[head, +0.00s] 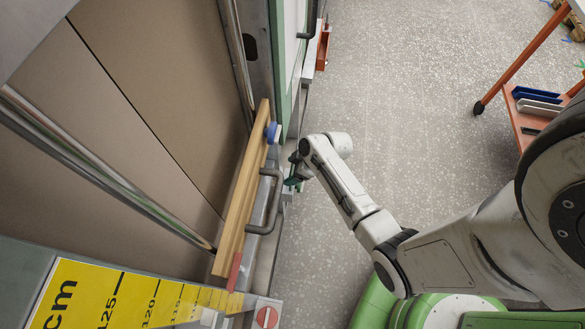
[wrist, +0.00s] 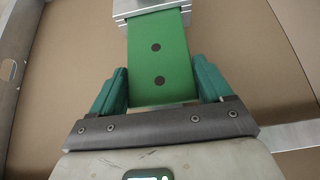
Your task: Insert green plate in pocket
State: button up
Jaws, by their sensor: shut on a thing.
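The green plate (wrist: 160,55) shows in the wrist view as a flat green strip with two dark round spots. My gripper (wrist: 160,78) has its teal fingers on both sides of the plate and is shut on it. The far end of the plate meets a silver metal holder (wrist: 150,7), which looks like the pocket, at the top of the wrist view. I cannot tell how deep the plate sits in it. In the head view my gripper (head: 293,178) is beside the pod's edge, right of a grey handle. The plate cannot be made out there.
A wooden beam (head: 243,190) with a blue round knob (head: 273,132) and a grey bar handle (head: 270,203) lie just left of my gripper. A yellow cm scale (head: 110,298) is at the lower left. An orange cart (head: 528,122) stands at right. Floor between is clear.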

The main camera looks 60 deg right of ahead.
jog(key=shift+f+b, duration=0.7)
jog(key=shift+f, duration=0.1)
jog(key=o, duration=1.2)
jog(key=v, duration=1.1)
jog(key=shift+p, duration=0.35)
jog(key=shift+a, duration=0.1)
